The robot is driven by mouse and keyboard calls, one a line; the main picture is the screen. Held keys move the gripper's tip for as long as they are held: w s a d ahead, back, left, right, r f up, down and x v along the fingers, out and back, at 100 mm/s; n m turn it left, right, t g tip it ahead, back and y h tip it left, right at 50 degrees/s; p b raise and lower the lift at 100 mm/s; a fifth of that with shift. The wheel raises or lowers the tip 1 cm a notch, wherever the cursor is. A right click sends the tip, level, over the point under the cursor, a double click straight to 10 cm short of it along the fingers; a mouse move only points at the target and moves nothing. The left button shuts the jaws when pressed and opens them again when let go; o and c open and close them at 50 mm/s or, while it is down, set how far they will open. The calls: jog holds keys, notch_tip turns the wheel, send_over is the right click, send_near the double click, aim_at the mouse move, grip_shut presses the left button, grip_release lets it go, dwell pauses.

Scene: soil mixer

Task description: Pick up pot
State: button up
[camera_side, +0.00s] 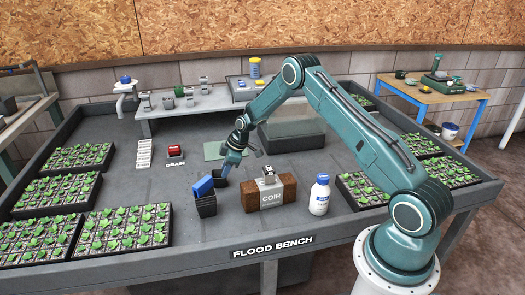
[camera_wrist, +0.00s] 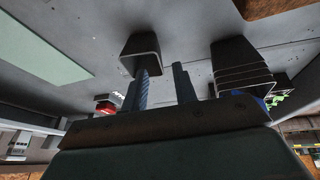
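A single small black pot (camera_side: 219,183) stands on the bench behind a stack of black pots (camera_side: 206,207). In the wrist view the single pot (camera_wrist: 140,46) is upper centre and the stack (camera_wrist: 240,66) shows several rims at the right. My gripper (camera_side: 226,171) is low, right at the single pot. In the wrist view my gripper (camera_wrist: 162,76) has its two fingers apart with nothing between them. One finger's tip overlaps the pot's rim; I cannot tell whether it is inside the pot or touching it.
A blue object (camera_side: 203,186) is at the stack. A brown coir block (camera_side: 285,192) and a white bottle (camera_side: 320,194) stand to the right. A red drain switch (camera_side: 175,151) and a green mat (camera_side: 214,150) lie behind. Seedling trays (camera_side: 40,240) line the left side.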

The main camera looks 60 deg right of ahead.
aim_at(221, 184)
jog(key=shift+x, duration=1.3)
jog(key=shift+f, duration=0.1)
jog(key=shift+x, duration=2.5)
jog(key=shift+d, duration=0.15)
grip_shut()
